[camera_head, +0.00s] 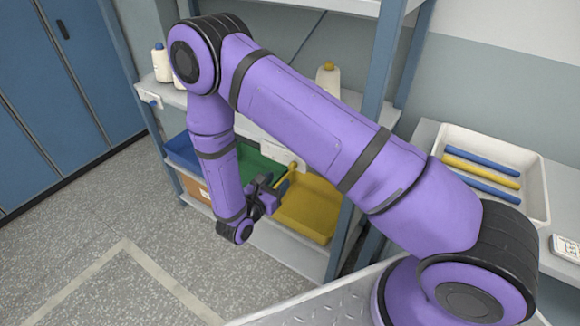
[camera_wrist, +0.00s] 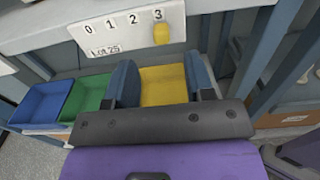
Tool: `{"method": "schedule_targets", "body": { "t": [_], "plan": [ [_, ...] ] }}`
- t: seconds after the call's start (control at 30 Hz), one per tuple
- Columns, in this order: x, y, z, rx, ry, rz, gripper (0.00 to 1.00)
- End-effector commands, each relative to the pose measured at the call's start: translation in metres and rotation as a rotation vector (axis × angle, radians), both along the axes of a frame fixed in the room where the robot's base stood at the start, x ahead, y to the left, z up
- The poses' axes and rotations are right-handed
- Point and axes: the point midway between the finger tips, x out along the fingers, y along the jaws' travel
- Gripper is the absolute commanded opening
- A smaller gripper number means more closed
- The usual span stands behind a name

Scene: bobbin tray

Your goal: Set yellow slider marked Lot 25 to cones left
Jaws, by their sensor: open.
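The yellow slider (camera_wrist: 161,34) sits under the 3 on a white plate (camera_wrist: 105,40) marked 0 to 3 and Lot 25, in the wrist view. In the head view a yellow piece (camera_head: 292,167) shows at the plate's right end, beside my gripper (camera_head: 271,192). My gripper (camera_wrist: 160,66) is open and empty, its fingers below the slider and apart from it. One cream cone (camera_head: 328,77) shows on the shelf above the plate. My arm hides part of that shelf, so I cannot tell how many cones stand there.
Below the plate are a blue bin (camera_wrist: 40,102), a green bin (camera_wrist: 88,97) and a yellow bin (camera_wrist: 163,86). A white tray (camera_head: 536,188) with coloured rods stands right.

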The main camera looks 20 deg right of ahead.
Motion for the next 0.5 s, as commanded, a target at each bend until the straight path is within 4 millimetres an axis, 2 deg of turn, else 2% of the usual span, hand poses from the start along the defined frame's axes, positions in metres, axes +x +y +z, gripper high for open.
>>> {"method": "schedule_targets", "body": {
  "t": [0.23,0.5],
  "plan": [
    [0.026,-0.038,0.001,0.0,-0.001,-0.005,0.49],
    [0.043,-0.059,0.001,0.001,-0.001,-0.002,0.49]
  ]
}}
